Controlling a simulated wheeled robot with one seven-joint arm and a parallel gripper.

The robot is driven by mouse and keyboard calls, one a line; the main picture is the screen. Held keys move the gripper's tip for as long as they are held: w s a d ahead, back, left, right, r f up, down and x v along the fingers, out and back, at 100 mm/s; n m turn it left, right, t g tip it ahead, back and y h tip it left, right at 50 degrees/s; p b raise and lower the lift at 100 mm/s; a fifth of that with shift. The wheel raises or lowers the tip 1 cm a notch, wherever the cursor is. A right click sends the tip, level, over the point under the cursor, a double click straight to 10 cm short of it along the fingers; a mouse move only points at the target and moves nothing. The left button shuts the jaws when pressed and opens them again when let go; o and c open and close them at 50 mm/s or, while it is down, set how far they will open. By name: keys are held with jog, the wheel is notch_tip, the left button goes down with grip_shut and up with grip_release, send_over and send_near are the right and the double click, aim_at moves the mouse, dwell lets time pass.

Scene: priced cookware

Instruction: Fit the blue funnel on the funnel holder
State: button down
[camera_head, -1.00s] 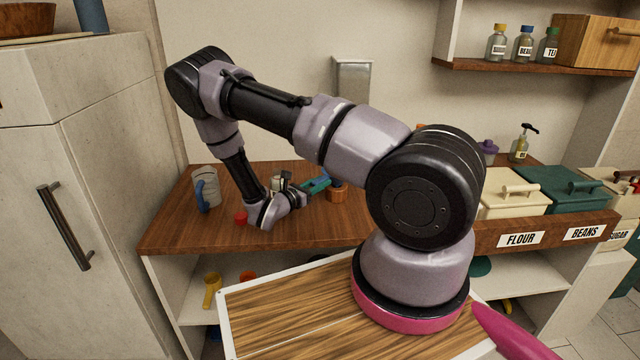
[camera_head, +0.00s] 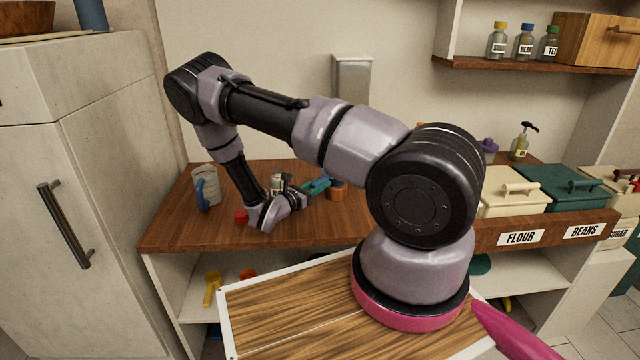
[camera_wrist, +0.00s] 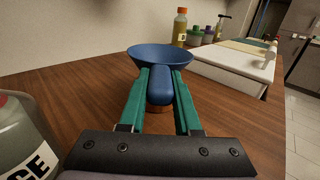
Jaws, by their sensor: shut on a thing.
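The blue funnel (camera_wrist: 160,56) is between the two teal fingers of my gripper (camera_wrist: 162,82) in the wrist view, with its wide mouth beyond the fingertips. My gripper is shut on it. In the head view my gripper (camera_head: 317,187) is low over the counter, and little of the funnel shows. An orange-brown round piece, which looks like the funnel holder (camera_head: 338,192), stands on the counter at the fingertips. A sliver of it shows below the funnel in the wrist view. Whether the funnel is seated in it is hidden.
A grey jug (camera_head: 206,187) with a blue handle and a red-capped item (camera_head: 240,216) stand to the left on the wooden counter (camera_head: 180,235). Cream and green bins (camera_head: 513,197) are to the right. A grey wall box (camera_head: 352,80) hangs behind. Counter between is mostly clear.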

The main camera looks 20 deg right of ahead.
grip_release()
dwell(0.4)
dwell(0.4)
jog(key=v, duration=1)
jog(key=shift+s+a, duration=0.2)
jog(key=shift+a, duration=0.15)
